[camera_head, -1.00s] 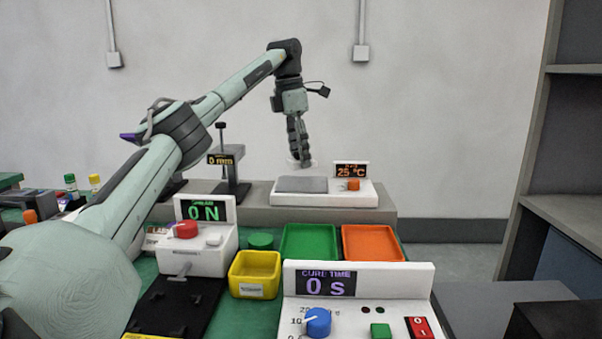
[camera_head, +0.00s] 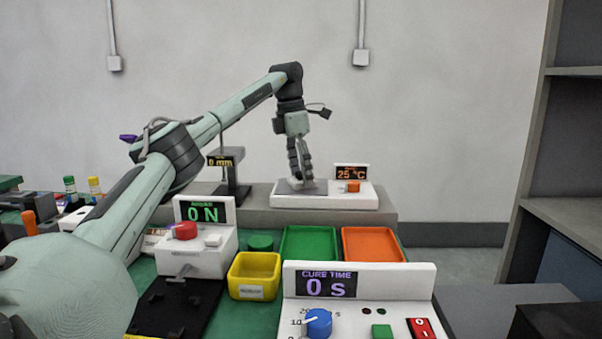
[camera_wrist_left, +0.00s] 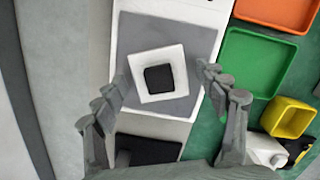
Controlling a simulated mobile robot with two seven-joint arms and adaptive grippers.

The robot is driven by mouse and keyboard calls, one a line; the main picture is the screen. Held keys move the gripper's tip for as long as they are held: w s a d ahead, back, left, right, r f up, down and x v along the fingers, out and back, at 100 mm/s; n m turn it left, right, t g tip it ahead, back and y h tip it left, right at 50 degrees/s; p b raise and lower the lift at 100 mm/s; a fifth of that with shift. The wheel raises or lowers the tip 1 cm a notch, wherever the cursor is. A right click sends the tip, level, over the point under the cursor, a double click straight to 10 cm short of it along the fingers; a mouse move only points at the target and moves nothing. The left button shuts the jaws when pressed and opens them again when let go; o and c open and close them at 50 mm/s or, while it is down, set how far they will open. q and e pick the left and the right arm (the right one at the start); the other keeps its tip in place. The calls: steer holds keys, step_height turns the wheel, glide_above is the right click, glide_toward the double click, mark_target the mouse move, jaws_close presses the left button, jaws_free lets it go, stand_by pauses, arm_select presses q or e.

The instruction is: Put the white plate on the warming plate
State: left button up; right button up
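The white plate (camera_wrist_left: 133,61) is a square with a dark square in its middle. In the wrist view it lies slightly turned over the grey top of the warming plate (camera_wrist_left: 195,35) and appears to rest on it. The warming plate also shows in the head view (camera_head: 285,202), a white unit with a grey top. My left gripper (camera_wrist_left: 163,77) points down over it, fingers spread on either side of the white plate, with a visible gap at the right finger. In the head view the left gripper (camera_head: 301,181) hides most of the plate. My right gripper is not in view.
The warming plate's display (camera_head: 351,172) reads 25 °C. Green (camera_head: 310,257) and orange (camera_head: 372,259) trays and a yellow bin (camera_head: 254,292) stand in front. A gauge stand (camera_head: 231,187) is close on the left; a cure-time box (camera_head: 358,305) is nearest.

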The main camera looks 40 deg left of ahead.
mark_target(294, 179)
arm_select(q)
steer(key=shift+r, duration=0.35)
step_height(294, 179, up, 12)
steer(key=s+p, duration=0.1)
steer(key=p, duration=0.2)
steer(key=shift+s+a+f, duration=0.25)
steer(key=shift+s+a, duration=0.05)
steer(key=shift+a, duration=0.15)
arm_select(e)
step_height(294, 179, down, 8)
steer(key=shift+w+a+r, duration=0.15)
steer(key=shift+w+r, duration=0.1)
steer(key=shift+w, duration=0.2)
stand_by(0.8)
